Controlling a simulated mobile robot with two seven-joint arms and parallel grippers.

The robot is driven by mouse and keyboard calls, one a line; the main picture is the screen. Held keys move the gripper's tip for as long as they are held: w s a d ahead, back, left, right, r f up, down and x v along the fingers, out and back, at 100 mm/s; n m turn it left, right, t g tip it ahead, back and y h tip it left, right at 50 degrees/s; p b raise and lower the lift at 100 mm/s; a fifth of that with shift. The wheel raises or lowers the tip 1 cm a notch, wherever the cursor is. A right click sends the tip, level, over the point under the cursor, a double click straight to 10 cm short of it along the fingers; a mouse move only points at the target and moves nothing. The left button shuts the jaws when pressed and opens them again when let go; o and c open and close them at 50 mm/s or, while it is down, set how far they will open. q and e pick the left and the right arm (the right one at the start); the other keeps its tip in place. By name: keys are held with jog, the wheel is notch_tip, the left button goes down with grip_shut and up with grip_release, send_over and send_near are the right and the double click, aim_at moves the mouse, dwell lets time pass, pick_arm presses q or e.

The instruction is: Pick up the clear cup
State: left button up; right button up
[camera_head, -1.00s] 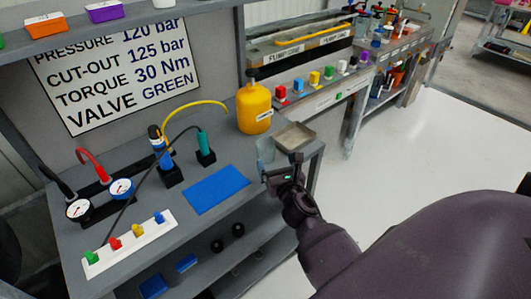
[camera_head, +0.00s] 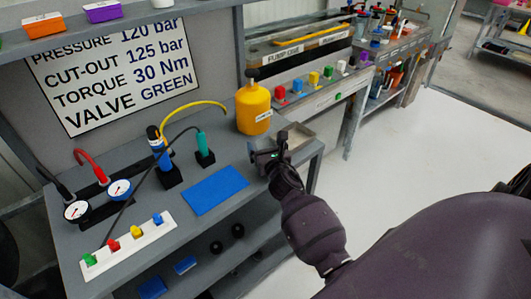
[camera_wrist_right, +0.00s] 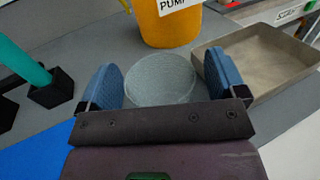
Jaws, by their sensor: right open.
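The clear cup (camera_wrist_right: 160,82) stands on the grey bench in the right wrist view, a pale, see-through round vessel. In the head view my right gripper hides it. My right gripper (camera_wrist_right: 165,88) is open, with one blue finger pad on each side of the cup. I cannot tell whether the pads touch it. In the head view the right gripper (camera_head: 268,152) is at the bench's right end, in front of the yellow bottle. My left gripper is not in view.
The yellow bottle (camera_head: 253,108) stands just behind the cup. A shallow tray (camera_wrist_right: 262,58) is close on the right. A blue mat (camera_head: 216,189) lies to the left, with a teal cylinder on a black base (camera_head: 204,149) behind it. The bench's front edge is near.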

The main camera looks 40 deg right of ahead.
jog(key=c, duration=1)
